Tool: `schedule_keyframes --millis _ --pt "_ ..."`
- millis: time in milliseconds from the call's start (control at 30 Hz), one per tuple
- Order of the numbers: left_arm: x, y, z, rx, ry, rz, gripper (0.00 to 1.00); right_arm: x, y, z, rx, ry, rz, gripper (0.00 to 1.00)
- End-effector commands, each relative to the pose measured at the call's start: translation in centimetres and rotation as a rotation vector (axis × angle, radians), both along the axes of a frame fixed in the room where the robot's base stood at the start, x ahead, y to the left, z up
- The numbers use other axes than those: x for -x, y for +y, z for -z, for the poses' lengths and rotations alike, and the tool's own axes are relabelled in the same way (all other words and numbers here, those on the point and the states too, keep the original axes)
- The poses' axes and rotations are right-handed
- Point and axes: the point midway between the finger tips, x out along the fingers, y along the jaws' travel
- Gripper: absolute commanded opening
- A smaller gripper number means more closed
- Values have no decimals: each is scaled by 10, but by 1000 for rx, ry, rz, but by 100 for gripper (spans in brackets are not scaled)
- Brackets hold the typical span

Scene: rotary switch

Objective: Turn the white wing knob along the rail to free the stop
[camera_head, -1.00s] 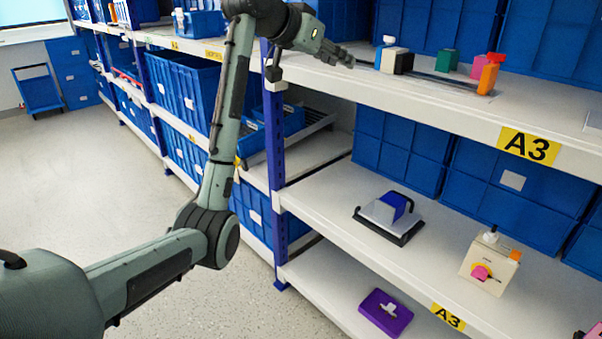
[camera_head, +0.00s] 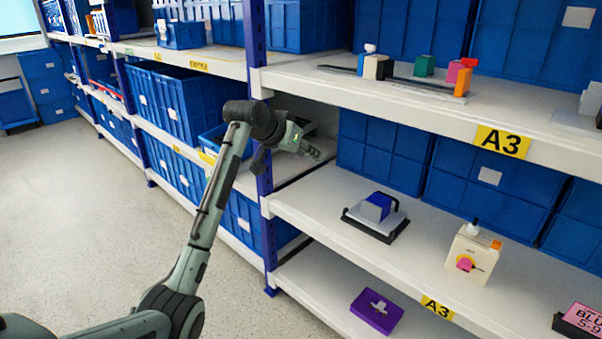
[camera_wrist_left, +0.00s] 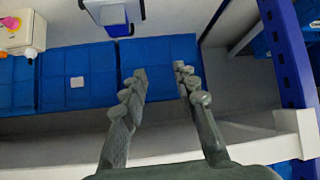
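A pale wing-shaped knob (camera_head: 378,306) sits on a purple block (camera_head: 368,319) on the lowest shelf, in the head view. It looks light grey-white; its exact angle is too small to tell, and no rail shows clearly on the block. My left gripper (camera_head: 315,152) is well above and left of it, beside the blue post, between the top and middle shelves. In the left wrist view the left gripper (camera_wrist_left: 160,80) has its fingers apart with nothing between them. My right gripper is not in view.
The middle shelf holds a grey-and-blue device (camera_head: 377,214) and a cream box (camera_head: 473,253) with a pink knob. The top shelf holds a dark rail (camera_head: 420,84) with coloured blocks. A blue post (camera_head: 257,140) and shelf edges stand close to my left arm. Blue bins (camera_head: 383,153) line the back.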

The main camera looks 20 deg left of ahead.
Motion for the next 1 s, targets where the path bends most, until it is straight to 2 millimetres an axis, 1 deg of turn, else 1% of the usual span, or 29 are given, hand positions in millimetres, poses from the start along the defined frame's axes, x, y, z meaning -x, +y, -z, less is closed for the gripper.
schedule_keyframes --millis 33,200,400,700,733,900,967,1000 --pt "2 0 10 -2 12 -4 29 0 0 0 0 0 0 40" --pt "6 2 36 -9 39 -17 29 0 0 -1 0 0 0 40" --pt "8 3 50 -15 53 -25 29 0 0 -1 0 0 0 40" --pt "9 3 53 -16 54 -25 29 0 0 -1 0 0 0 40" --pt "9 3 53 -16 54 -25 31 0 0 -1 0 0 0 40" --pt "9 3 52 -16 54 -25 50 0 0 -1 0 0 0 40" --pt "7 8 51 -27 44 -35 50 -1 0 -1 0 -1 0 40" --pt "4 16 49 -45 23 -52 50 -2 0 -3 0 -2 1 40"
